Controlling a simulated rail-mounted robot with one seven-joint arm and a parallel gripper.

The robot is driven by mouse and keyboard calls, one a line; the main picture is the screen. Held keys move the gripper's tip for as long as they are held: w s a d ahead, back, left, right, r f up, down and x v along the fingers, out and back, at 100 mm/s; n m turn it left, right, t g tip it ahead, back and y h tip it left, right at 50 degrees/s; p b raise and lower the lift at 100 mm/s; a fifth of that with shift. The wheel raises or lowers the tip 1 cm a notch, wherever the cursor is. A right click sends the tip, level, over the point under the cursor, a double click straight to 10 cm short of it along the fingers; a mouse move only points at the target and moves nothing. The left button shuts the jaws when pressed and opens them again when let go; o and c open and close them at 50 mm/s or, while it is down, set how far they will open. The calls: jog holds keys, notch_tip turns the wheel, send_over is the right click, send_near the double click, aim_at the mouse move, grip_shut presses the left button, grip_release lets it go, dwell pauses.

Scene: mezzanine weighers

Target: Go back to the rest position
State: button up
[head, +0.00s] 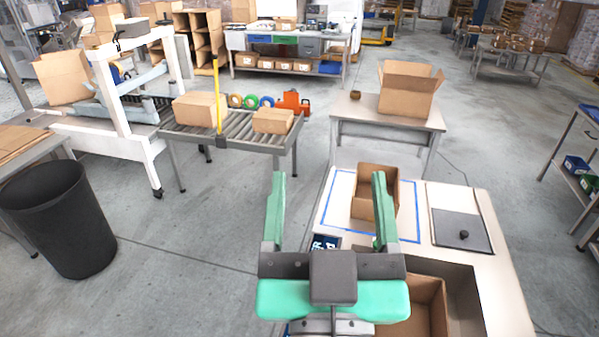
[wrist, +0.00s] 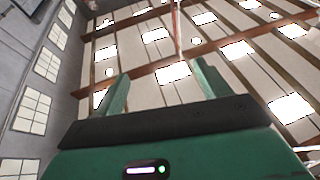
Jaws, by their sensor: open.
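My gripper (head: 326,182) is raised in front of the head camera, with its two green fingers spread wide and nothing between them. In the wrist view my gripper (wrist: 160,88) points up toward the roof beams and bright skylights, and its fingers are apart and empty. Below and behind it in the head view is a pale workbench (head: 470,195). An open cardboard box (head: 375,185) stands there by a blue taped outline (head: 330,205), partly hidden by the right finger.
Another cardboard box (head: 428,300) sits in a recess at the bench's near side. A dark plate with a knob (head: 460,230) lies at right. Beyond are a table with an open carton (head: 408,90), a roller conveyor (head: 235,140) with boxes, and a black bin (head: 60,220). Floor between is clear.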

jog(key=s+a+r+t+y, duration=0.1)
jog(key=s+a+r+t, duration=0.1)
jog(key=s+r, duration=0.3)
notch_tip(320, 180, up, 2)
jog(key=shift+a+r+n+t+y, duration=0.15)
jog(key=shift+a+n+t+y, duration=0.2)
jog(key=shift+a, duration=0.55)
notch_tip(320, 180, up, 11)
jog(key=p, duration=1.1)
notch_tip(320, 180, down, 41)
jog(key=b, duration=4.1)
jog(key=shift+d+f, duration=0.2)
jog(key=shift+d, duration=0.05)
